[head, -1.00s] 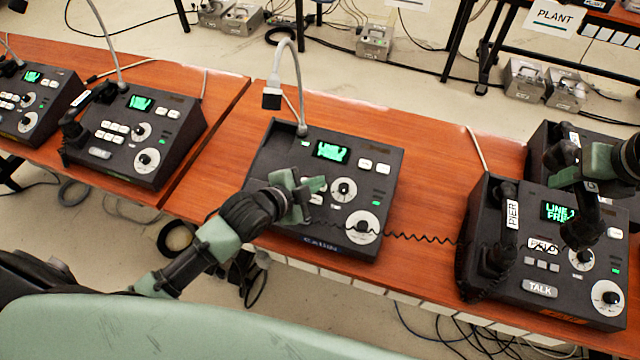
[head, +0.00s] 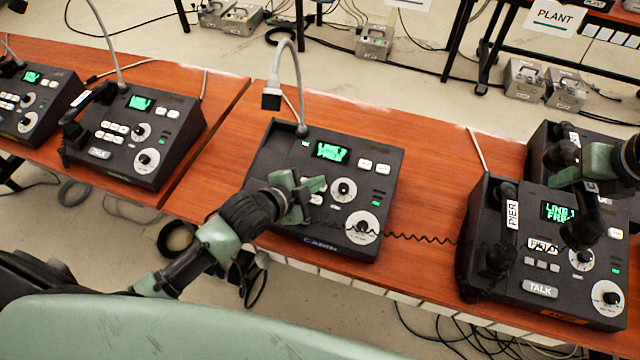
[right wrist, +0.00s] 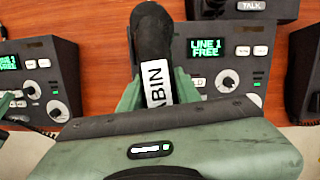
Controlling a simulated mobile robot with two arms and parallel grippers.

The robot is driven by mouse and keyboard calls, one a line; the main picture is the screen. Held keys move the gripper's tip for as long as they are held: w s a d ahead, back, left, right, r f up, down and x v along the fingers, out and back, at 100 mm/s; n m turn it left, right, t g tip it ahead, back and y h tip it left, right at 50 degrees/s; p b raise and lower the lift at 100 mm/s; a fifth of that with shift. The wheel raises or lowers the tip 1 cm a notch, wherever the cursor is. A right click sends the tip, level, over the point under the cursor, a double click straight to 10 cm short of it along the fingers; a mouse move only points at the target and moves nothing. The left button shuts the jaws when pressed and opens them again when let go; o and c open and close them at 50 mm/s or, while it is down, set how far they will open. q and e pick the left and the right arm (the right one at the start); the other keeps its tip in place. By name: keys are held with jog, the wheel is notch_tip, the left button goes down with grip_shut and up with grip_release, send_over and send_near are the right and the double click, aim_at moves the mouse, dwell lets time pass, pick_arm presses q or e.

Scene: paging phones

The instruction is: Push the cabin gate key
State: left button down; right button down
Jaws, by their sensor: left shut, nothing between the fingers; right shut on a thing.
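The cabin console (head: 374,182) sits in the middle of the wooden table, its green display lit with a line marked free. My left gripper (head: 316,188) is shut and empty, low over the left half of its sloped panel. It covers part of the keys there, so I cannot pick out the gate key or tell whether the fingers touch one. My right gripper (head: 594,165) is shut on the black cabin handset (right wrist: 152,38), held above the pier console at the right. The handset's white label, partly hidden, shows in the right wrist view.
The pier console (head: 478,215) stands at the right with its own handset (head: 505,225) on it. A coiled cord (head: 410,238) stretches from the cabin console toward it. A gooseneck microphone (head: 290,62) rises behind the cabin console. Another console (head: 175,125) stands at the left.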

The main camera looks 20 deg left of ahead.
pick_arm(q)
jog(key=shift+f, duration=0.1)
dwell(0.4)
jog(key=shift+w+f, duration=0.1)
jog(key=shift+f, duration=0.2)
dwell(0.4)
pick_arm(e)
jog(key=shift+r, duration=0.1)
pick_arm(q)
jog(key=shift+r+p, duration=0.4)
jog(key=shift+p, duration=0.3)
pick_arm(e)
jog(key=shift+r, duration=0.65)
